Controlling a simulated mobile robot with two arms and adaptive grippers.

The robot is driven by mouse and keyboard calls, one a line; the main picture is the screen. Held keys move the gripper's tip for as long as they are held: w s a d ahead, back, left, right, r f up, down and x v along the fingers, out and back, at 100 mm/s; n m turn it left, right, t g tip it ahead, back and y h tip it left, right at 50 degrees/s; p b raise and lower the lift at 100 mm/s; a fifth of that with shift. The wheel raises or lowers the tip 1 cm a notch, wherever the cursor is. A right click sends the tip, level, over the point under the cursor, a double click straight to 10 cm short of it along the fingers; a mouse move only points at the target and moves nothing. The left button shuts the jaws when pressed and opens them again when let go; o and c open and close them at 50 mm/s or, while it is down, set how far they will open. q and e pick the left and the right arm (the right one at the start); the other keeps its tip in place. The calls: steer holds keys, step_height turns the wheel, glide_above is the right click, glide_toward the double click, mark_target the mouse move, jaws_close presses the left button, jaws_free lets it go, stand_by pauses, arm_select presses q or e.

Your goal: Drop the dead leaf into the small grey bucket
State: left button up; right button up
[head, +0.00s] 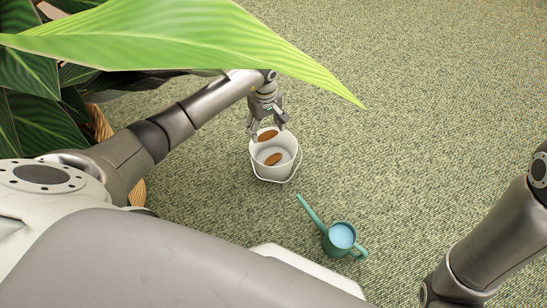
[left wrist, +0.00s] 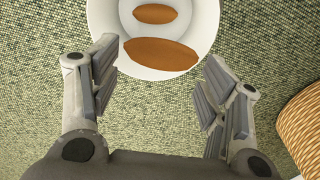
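A brown dead leaf (head: 268,135) is at the far rim of the small grey bucket (head: 285,170), between my left fingertips. A second brown leaf (head: 273,159) lies inside the bucket. My left gripper (head: 267,133) points down over the bucket's far side. In the left wrist view its fingers (left wrist: 160,72) are apart, with slim gaps to the nearer leaf (left wrist: 160,54). I cannot tell whether that leaf is in the air or resting on the rim. The other leaf (left wrist: 155,13) shows on the bucket floor. My right gripper's fingers are out of view.
A teal watering can (head: 341,238) with blue water stands on the green carpet, nearer than the bucket. A large green plant leaf (head: 180,38) hangs across the top left. A wicker planter (head: 101,122) is left of the bucket, partly behind my arm. Carpet to the right is clear.

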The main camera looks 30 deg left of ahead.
arm_select(q)
steer(key=shift+o, duration=1.4)
step_height(320, 180, up, 12)
